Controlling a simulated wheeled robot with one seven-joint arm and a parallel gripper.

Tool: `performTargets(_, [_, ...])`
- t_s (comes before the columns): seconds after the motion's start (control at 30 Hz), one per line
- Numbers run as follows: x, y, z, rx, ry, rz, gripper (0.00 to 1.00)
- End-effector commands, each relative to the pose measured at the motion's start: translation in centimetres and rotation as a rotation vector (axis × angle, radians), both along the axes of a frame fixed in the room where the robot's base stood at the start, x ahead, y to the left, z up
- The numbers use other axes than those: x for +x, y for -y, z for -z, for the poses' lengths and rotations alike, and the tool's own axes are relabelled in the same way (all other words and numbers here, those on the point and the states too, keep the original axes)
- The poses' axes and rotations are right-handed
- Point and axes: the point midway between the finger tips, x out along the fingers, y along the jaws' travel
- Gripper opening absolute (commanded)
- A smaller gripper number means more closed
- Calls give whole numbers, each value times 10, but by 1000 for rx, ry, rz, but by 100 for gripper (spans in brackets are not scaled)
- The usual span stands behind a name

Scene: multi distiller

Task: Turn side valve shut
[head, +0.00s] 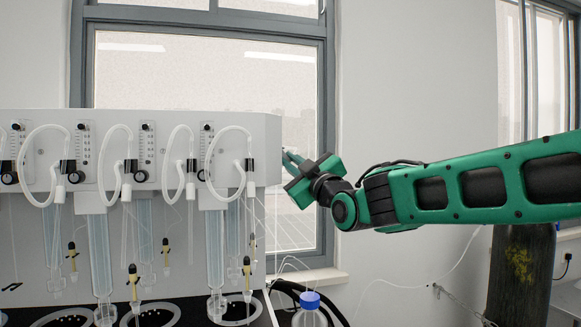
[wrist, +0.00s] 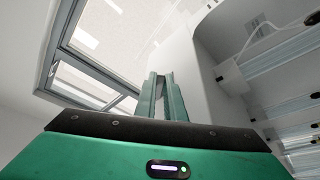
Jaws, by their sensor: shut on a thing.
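The white distiller unit (head: 262,130) stands on the left of the head view, and its side panel (wrist: 190,60) shows in the wrist view. My gripper (head: 287,156) reaches from the right to the unit's right side, with its fingertips at the panel's edge. In the wrist view the two green fingers of my gripper (wrist: 162,78) are close together against the side panel.
White looped hoses (head: 230,130), flow meters and glass tubes line the unit's front. A blue-capped bottle (head: 310,300) stands below at the right, with thin tubes running to it. A window (head: 200,60) is behind.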

Motion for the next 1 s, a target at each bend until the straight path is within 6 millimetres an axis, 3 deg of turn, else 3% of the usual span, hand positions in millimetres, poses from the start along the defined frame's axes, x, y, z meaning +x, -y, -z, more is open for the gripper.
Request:
performTargets(0.27, [0,0,2,-2,-4,0,0])
performTargets(0.3, [0,0,2,-2,-4,0,19])
performTargets(0.37, [0,0,2,-2,-4,0,28])
performTargets(1.0, [0,0,-3,-53,13,-3,28])
